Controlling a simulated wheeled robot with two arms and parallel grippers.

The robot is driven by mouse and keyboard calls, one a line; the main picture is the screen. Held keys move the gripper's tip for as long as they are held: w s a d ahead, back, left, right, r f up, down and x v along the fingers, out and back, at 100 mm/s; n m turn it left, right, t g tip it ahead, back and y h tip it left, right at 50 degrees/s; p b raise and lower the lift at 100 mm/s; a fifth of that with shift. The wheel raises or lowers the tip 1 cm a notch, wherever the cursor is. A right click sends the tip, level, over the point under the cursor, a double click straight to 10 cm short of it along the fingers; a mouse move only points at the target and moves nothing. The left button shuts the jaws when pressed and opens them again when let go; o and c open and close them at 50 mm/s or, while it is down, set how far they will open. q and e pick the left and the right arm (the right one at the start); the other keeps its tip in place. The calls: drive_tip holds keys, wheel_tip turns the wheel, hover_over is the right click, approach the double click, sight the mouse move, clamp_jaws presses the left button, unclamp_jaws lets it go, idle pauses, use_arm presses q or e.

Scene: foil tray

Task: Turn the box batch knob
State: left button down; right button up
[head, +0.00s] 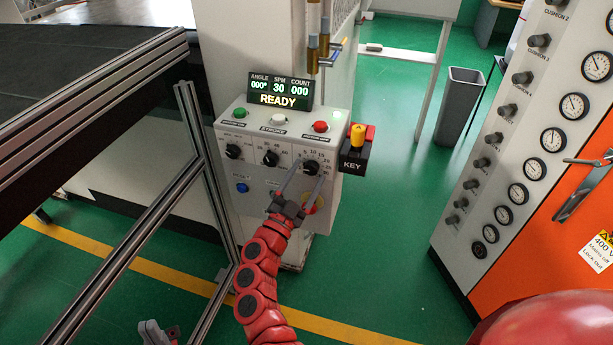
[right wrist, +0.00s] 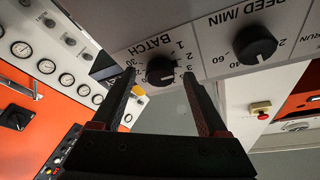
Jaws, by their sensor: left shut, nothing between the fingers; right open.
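The batch knob (head: 311,167) is a black round knob at the right end of the lower row on the grey control box (head: 262,185). In the right wrist view the knob (right wrist: 161,70) sits under the "BATCH" label, with a white mark on it. My right gripper (head: 309,170) is open, its two fingertips on either side of the knob in the picture. The right wrist view shows the gripper (right wrist: 158,77) with gaps between fingers and knob; I cannot tell if the tips reach past its face. My left gripper (head: 158,333) is shut and empty, low at the left.
The speed knob (right wrist: 255,46) is beside the batch knob. A display (head: 280,90) reads READY. A yellow key switch (head: 357,135) sticks out at the box's right. A metal frame (head: 190,130) stands left.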

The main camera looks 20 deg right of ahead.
drive_tip(key=b+v, duration=0.1)
drive_tip(key=v, duration=1)
drive_tip(key=shift+s+a+f, duration=0.15)
drive_tip(key=shift+s+a, duration=0.05)
drive_tip(key=shift+a, duration=0.05)
